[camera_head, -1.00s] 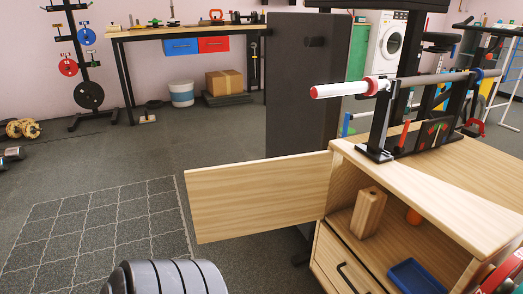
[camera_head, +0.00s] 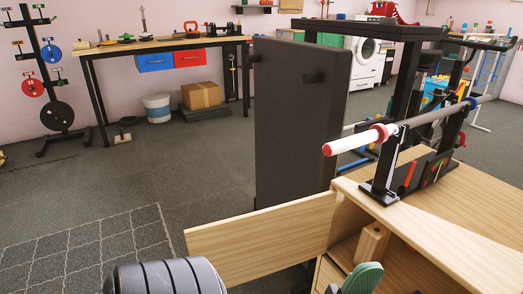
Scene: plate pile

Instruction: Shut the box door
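The box door (camera_head: 262,240) is a pale wooden panel. It stands wide open, swung out to the left from the front left edge of the wooden box (camera_head: 450,213). The box's open compartment shows below its top, with a wooden block (camera_head: 371,244) inside. A green rounded pad with a dark edge, which looks like part of my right gripper (camera_head: 362,279), rises at the bottom edge in front of the opening. It is apart from the door in the picture. I cannot see whether its fingers are open. My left gripper is not in view.
A red-tipped barbell (camera_head: 335,147) on a black stand (camera_head: 384,172) sits on the box top. A tall dark panel (camera_head: 290,120) stands behind the door. Left of the door lies open floor with a grid-patterned mat (camera_head: 90,250). A workbench (camera_head: 160,46) stands at the back.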

